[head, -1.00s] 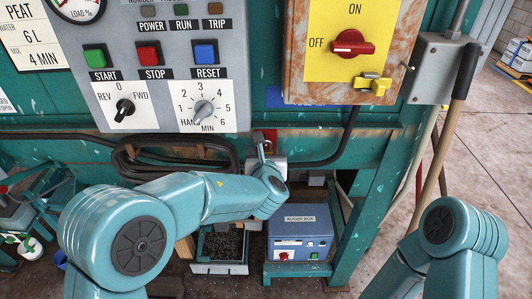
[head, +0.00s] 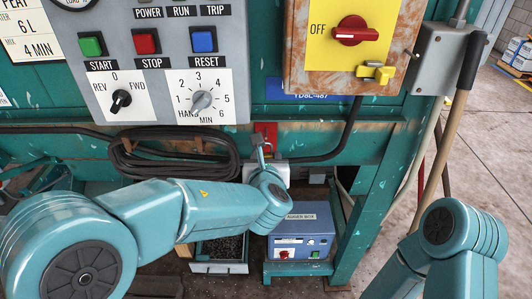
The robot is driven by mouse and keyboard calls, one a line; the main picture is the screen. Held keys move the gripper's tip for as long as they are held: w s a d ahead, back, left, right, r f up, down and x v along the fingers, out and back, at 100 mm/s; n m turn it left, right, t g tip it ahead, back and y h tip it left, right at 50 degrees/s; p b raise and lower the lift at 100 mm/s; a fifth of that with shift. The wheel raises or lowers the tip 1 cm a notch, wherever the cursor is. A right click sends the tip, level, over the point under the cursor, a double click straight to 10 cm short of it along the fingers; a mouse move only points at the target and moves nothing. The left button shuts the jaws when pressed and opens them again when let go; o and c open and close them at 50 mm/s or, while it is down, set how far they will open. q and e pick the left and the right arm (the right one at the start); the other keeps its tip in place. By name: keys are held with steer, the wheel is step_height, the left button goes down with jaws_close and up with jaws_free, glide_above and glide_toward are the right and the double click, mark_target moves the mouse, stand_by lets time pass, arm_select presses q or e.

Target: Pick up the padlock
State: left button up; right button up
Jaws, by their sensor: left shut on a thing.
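My left arm reaches in from the left, and its gripper (head: 268,166) is low in front of the teal frame, below the control panels. It is shut on the padlock (head: 258,142). A small grey part like a shackle stands up from the gripper, in front of a red plate (head: 266,131). The padlock's body is mostly hidden by the wrist. My right arm shows at the lower right, but its gripper is out of view.
A yellow and rusty switch box with a red OFF handle (head: 356,31) and a yellow hasp (head: 375,72) is above right. A grey control panel (head: 65,62) is above left. Black cable (head: 150,160) hangs behind my arm. A blue box (head: 302,230) stands below.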

arm_select(q)
steer(key=s+b, duration=0.2)
steer(key=s, duration=1)
steer(key=shift+s+b, duration=0.3)
steer(key=shift+b, duration=0.05)
steer(key=shift+a+f, duration=0.1)
